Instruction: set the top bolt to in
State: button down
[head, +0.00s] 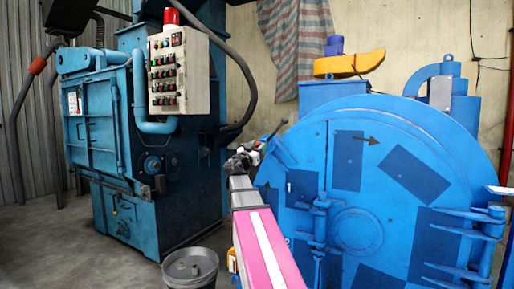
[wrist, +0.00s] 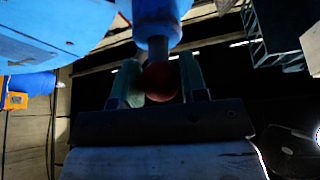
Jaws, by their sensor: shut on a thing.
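The top bolt (head: 281,151) is a blue rod at the upper left edge of the big round blue drum door (head: 358,185). In the wrist view the bolt (wrist: 157,22) comes down from the top and ends in a dark red round knob (wrist: 160,82). My gripper (wrist: 160,78) has its two greenish fingers on either side of this knob and is shut on it. In the head view my gripper (head: 256,147) is small and partly hidden by my arm, beside the door's left edge. How far in the bolt sits cannot be told.
A blue cabinet machine (head: 110,130) with a grey control box (head: 179,72) stands at the left. A grey bucket (head: 190,268) stands on the floor in front. A vertical blue hinge bar (head: 320,215) and a hinge at the right (head: 480,225) stick out from the door.

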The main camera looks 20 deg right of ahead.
jog(key=shift+s+d+f, duration=0.1)
jog(key=c, duration=0.7)
grip_release()
jog(key=v, duration=1)
jog(key=shift+s+a+f, duration=0.15)
jog(key=shift+a, duration=0.15)
